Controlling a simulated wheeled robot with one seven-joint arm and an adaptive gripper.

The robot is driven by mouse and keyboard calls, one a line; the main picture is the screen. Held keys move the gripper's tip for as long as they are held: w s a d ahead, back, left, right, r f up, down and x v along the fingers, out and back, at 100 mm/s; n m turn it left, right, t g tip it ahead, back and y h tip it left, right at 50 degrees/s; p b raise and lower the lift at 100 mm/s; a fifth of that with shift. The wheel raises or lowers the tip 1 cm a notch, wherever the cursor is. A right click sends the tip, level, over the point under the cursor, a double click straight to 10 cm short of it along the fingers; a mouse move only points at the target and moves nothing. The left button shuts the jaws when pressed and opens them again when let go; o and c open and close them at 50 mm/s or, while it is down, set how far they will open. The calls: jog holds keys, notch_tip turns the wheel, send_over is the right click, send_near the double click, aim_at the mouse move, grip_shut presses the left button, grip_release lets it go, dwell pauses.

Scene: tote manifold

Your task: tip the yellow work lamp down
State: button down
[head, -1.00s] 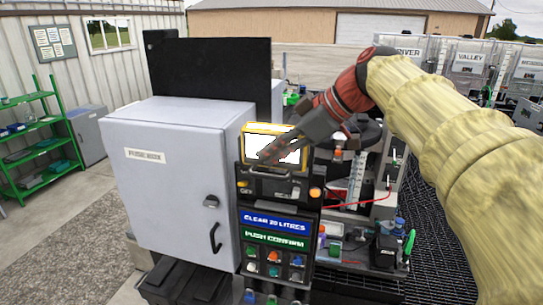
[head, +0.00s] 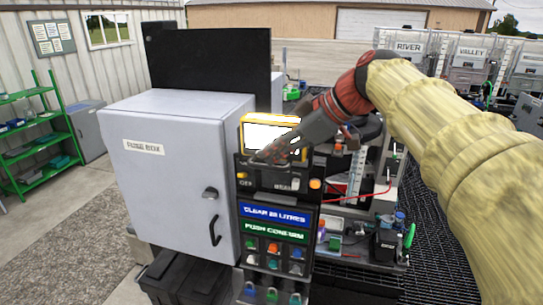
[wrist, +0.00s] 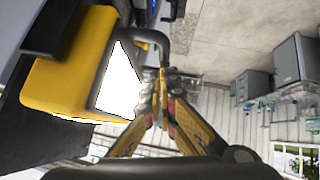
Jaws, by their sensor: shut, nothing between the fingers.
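The yellow work lamp (head: 268,117) sits on top of the dark control panel, its bright white face towards me. Its yellow housing (wrist: 55,88) fills the left of the wrist view. My gripper (head: 266,157) is shut and empty, reaching in from the right across the lamp's lower right front. In the wrist view my gripper (wrist: 162,88) is just beside the lit face, near a dark bent bar (wrist: 153,36). I cannot tell whether the fingers touch the lamp. The fingers hide part of the lamp's lower edge.
A grey fuse box cabinet (head: 170,190) stands left of the panel, with a black board (head: 208,66) behind. Below the lamp are dials, a blue display (head: 274,215) and several coloured knobs. A bench with bottles and a red cable lies to the right.

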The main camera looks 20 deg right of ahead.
aim_at(277, 169)
jog(key=shift+f+t+b, duration=0.3)
jog(key=shift+f+b, duration=0.1)
jog(key=shift+b, duration=1)
jog(key=f+n+t+h+b, duration=0.1)
jog(key=f+b, duration=0.1)
jog(key=b, duration=0.5)
jog(key=shift+w+d, duration=0.1)
jog(key=t+b, duration=0.1)
jog(key=b, duration=0.3)
jog(key=f+n+t+h+b, duration=0.1)
jog(key=b, duration=0.3)
jog(key=shift+w+d+f, duration=0.2)
jog(key=shift+w, duration=0.05)
jog(key=b, duration=0.3)
jog(key=f+n+t+b, duration=0.1)
jog(key=b, duration=0.2)
jog(key=shift+w+d+h, duration=0.2)
jog(key=shift+w+h, duration=0.1)
jog(key=shift+w, duration=0.05)
jog(key=b, duration=0.2)
jog(key=n+t+b, duration=0.1)
jog(key=b, duration=0.1)
jog(key=shift+w+d+f, duration=0.2)
jog(key=shift+w+d, duration=0.05)
jog(key=shift+w, duration=0.05)
jog(key=shift+t+b, duration=0.3)
jog(key=shift+b, duration=0.1)
jog(key=shift+r, duration=0.15)
